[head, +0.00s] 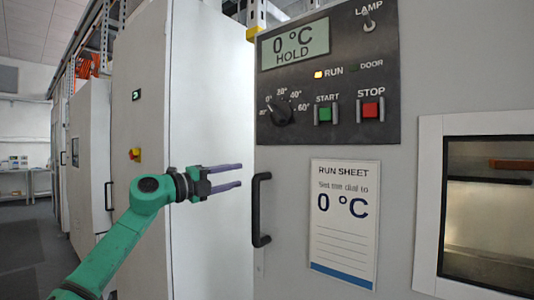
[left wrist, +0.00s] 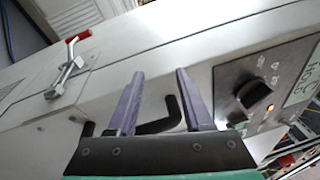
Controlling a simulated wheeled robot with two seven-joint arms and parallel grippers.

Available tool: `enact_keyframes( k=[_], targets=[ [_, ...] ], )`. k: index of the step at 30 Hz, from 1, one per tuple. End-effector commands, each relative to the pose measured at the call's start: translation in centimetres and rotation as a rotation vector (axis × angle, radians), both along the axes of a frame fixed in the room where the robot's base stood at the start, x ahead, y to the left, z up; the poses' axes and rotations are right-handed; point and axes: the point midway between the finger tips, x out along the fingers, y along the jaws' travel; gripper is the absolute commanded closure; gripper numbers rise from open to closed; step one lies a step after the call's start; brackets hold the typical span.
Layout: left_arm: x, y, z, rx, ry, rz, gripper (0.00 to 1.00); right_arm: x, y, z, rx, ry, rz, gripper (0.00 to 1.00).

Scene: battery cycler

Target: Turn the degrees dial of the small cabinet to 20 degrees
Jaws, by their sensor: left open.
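The degrees dial (head: 281,112) is a black knob on the dark control panel (head: 345,130) of the cabinet. Its scale shows 0, 20, 40 and 60 degrees, and its pointer seems to be near 0. The display (head: 294,45) above reads 0 °C HOLD. The dial also shows at the right in the left wrist view (left wrist: 254,94). My left gripper (head: 240,175) is open and empty, below and left of the dial, apart from it. Its two purple fingers (left wrist: 160,73) point toward the cabinet. My right gripper is not in view.
A black door handle (head: 257,210) is close to the right of my left fingers. The START button (head: 325,114), STOP button (head: 371,110) and lamp switch (head: 369,24) share the panel. A run sheet (head: 344,222) reads 0 °C. A red-handled latch (left wrist: 68,68) shows in the left wrist view.

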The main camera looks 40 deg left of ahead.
Motion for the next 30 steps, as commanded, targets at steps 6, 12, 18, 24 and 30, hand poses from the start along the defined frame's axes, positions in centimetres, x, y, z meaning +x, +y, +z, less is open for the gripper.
enact_keyframes(
  k=[6, 12, 18, 24, 30],
  targets=[
    [-12.3, -10.8, 14.8, 0.574, 0.032, 0.146, 0.50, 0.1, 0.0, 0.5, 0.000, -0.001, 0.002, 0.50],
    [-13.3, -12.1, 16.2, 0.652, 0.057, 0.205, 0.50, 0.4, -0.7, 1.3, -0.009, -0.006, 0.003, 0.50],
    [-8.5, -12.0, 16.5, 0.650, 0.059, 0.200, 0.50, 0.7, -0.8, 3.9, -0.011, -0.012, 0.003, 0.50],
    [-3.2, -11.8, 16.7, 0.649, 0.058, 0.201, 0.50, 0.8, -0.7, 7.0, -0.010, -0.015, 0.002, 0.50],
    [0.0, -11.7, 16.3, 0.648, 0.055, 0.202, 0.50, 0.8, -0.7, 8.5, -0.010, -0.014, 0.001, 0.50]
  ],
)
